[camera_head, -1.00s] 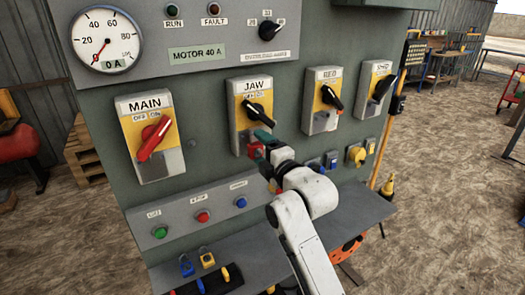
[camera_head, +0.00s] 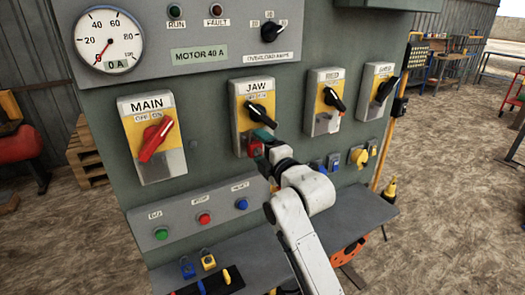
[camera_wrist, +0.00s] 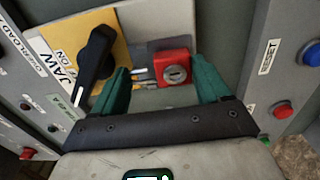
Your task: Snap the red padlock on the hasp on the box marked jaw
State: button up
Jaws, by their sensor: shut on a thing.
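The box marked jaw (camera_head: 240,128) is yellow and grey with a black rotary handle; its yellow face also shows in the wrist view (camera_wrist: 112,28). The red padlock (camera_head: 254,150) is at the lower part of this box. In the wrist view the red padlock (camera_wrist: 175,67) shows its round keyway, between my green fingertips. My gripper (camera_head: 262,142) is shut on the padlock, and it also shows in the wrist view (camera_wrist: 162,84). The hasp and shackle are mostly hidden, so I cannot tell whether the shackle is through the hasp or closed.
A sloped button panel (camera_head: 180,212) and a shelf (camera_head: 350,212) lie below. Blue and yellow padlocks (camera_head: 208,261) lie low in front. Open floor is at the right.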

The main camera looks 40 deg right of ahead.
jog(key=shift+w+d, duration=0.15)
jog(key=shift+w, duration=0.3)
jog(key=o, duration=1.1)
jog(key=shift+c, duration=0.2)
jog(key=shift+s, duration=0.1)
jog(key=v, duration=0.8)
jog(key=shift+s+p, duration=0.35)
dwell(0.7)
